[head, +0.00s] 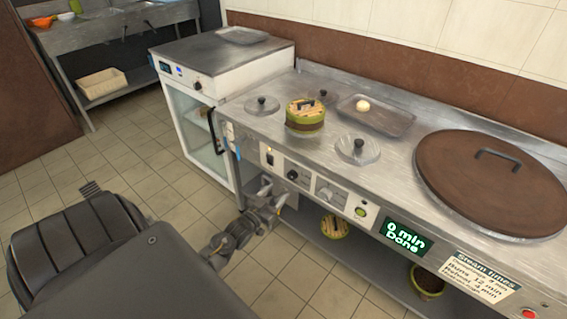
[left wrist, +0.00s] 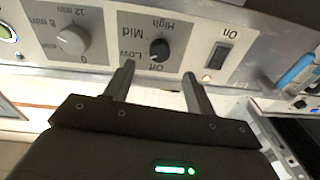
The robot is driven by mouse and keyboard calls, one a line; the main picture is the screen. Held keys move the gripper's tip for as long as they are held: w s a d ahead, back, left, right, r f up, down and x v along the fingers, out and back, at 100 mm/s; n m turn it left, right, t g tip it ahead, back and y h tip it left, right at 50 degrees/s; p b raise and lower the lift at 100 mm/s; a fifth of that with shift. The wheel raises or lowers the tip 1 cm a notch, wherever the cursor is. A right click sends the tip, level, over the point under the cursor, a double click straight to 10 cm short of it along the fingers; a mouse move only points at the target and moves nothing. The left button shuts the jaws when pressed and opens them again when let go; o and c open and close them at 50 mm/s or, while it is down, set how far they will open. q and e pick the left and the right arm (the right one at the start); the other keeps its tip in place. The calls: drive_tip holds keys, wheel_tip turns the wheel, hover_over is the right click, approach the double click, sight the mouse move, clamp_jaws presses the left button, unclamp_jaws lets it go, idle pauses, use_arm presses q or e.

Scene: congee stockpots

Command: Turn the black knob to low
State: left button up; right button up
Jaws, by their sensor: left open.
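The black knob (left wrist: 160,49) is on the steel control panel, ringed by the labels Off, Low, Mid and High, which appear upside down in the left wrist view. It also shows on the counter's front in the head view (head: 292,174). I cannot clearly tell which label its pointer faces. My left gripper (left wrist: 158,72) is open and empty, its two fingers pointing at the panel. The knob lies just beyond and between the fingertips, with no visible contact. In the head view the left gripper (head: 268,191) is just below and left of the knob. My right gripper is out of view.
A grey timer dial (left wrist: 74,40) and an On switch (left wrist: 217,56) flank the knob. Above the panel, the countertop holds a green-and-brown pot (head: 305,118), steel lids (head: 358,149) and a tray (head: 382,122). A glass-fronted cabinet (head: 203,125) stands at the left.

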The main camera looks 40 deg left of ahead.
use_arm(q)
drive_tip(key=s, duration=0.2)
drive_tip(key=shift+s+d+f, duration=0.1)
drive_tip(key=shift+s+f, duration=0.05)
drive_tip(key=shift+s, duration=0.25)
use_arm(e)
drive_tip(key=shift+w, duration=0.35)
